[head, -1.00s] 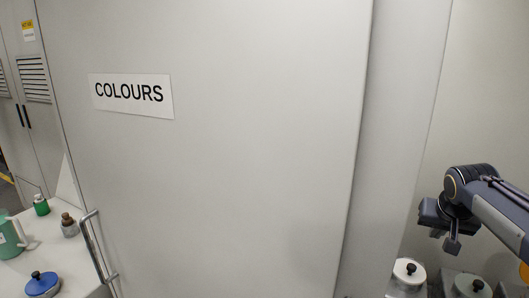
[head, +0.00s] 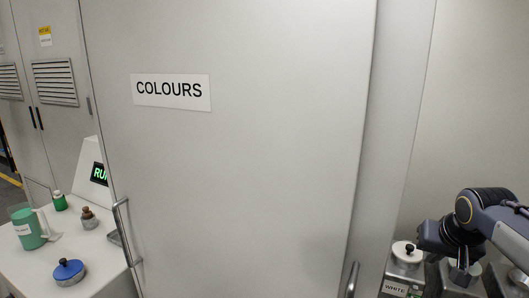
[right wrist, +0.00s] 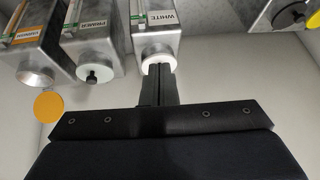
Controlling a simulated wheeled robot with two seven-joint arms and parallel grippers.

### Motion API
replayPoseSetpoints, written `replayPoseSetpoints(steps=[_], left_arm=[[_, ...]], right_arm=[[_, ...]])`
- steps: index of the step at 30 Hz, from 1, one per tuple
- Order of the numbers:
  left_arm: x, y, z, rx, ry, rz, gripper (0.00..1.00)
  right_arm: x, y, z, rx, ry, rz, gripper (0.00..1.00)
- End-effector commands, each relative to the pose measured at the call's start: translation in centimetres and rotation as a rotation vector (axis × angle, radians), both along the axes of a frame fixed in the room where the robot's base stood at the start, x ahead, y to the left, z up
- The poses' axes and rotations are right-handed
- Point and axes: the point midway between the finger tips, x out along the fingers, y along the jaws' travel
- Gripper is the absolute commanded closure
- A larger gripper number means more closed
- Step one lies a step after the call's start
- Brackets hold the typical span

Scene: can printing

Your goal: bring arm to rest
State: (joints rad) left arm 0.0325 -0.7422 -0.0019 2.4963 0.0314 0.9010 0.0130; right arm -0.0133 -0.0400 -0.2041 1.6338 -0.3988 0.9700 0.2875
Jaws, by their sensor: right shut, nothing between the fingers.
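My right arm comes in from the right edge of the head view. Its gripper (head: 461,268) is low beside a white-lidded container labelled WHITE (head: 396,288). In the right wrist view the two fingers (right wrist: 158,72) are together with nothing between them. They overlap the white end of the WHITE container (right wrist: 158,39) in that picture; I cannot tell whether they touch it. My left gripper is in neither view.
The PRIMER container (right wrist: 93,37) and an orange-labelled container (right wrist: 30,40) stand beside WHITE. A door marked COLOURS (head: 260,170) with metal handles fills the middle. At left, a white table (head: 95,265) bears a green jug (head: 29,229) and blue-lidded pot (head: 69,271).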

Motion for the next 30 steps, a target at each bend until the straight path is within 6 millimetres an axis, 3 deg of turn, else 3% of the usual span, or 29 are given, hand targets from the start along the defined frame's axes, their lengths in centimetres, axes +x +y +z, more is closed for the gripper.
replayPoseSetpoints(steps=[5, 10, 15, 18, 23, 30], left_arm=[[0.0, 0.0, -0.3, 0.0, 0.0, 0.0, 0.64], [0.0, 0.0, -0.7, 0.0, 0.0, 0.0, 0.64], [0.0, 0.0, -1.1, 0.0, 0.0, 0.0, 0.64], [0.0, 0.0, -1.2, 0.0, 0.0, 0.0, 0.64], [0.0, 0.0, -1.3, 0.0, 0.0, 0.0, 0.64], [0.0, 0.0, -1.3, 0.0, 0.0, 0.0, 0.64]], right_arm=[[-4.0, 3.3, -1.2, 0.072, -0.008, 0.069, 1.0], [-9.1, 7.8, -3.2, 0.153, -0.019, 0.161, 1.0], [-15.9, 13.9, -6.9, 0.238, -0.03, 0.277, 1.0], [-19.0, 16.6, -9.2, 0.269, -0.034, 0.328, 1.0], [-21.4, 18.7, -11.2, 0.292, -0.033, 0.365, 1.0], [-21.7, 18.9, -11.5, 0.295, -0.032, 0.371, 1.0]])
